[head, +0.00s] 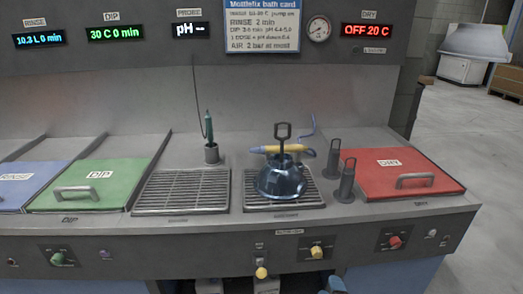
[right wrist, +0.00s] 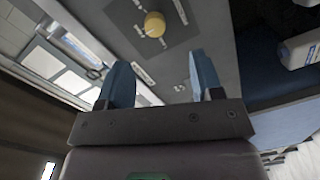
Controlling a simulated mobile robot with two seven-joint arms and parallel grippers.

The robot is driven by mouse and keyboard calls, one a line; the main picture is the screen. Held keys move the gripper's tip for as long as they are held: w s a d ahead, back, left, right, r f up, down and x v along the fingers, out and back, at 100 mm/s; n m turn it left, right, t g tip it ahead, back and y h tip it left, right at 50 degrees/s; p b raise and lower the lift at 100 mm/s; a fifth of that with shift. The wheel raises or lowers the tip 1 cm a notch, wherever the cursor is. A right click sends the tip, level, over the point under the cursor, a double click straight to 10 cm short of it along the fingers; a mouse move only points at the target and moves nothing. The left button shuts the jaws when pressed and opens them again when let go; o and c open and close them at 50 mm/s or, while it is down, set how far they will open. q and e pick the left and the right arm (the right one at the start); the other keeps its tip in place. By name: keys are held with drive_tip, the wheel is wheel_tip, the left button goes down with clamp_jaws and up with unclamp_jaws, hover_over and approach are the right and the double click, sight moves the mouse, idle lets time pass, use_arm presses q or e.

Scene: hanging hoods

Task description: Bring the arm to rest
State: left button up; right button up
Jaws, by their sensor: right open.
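My right gripper (head: 334,285) shows only as a bit of blue at the bottom edge of the head view, in front of the bench and below its front panel. In the right wrist view its two blue fingers (right wrist: 161,78) stand wide apart with nothing between them. A yellow knob (right wrist: 154,24) on the panel shows beyond the fingertips, apart from them. My left gripper is not in view.
The bench carries a blue lid, a green DIP lid (head: 100,184), a red DRY lid (head: 398,174) and two grates. Open floor (head: 440,110) lies at the right.

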drive_tip(key=s+d+r+m+g+h, duration=0.1)
drive_tip(key=s+d+r+m+g, duration=0.3)
drive_tip(key=s+m, duration=0.55)
use_arm(q)
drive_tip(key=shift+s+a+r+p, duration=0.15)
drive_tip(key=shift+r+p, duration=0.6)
drive_tip(key=shift+p, duration=0.45)
use_arm(e)
drive_tip(key=s+d+f+m+g, duration=0.2)
drive_tip(key=s+m, duration=0.1)
drive_tip(key=s, duration=1.4)
drive_tip(key=shift+s+d+y, duration=0.15)
drive_tip(key=shift+s+y, duration=0.15)
drive_tip(key=shift+m, duration=0.25)
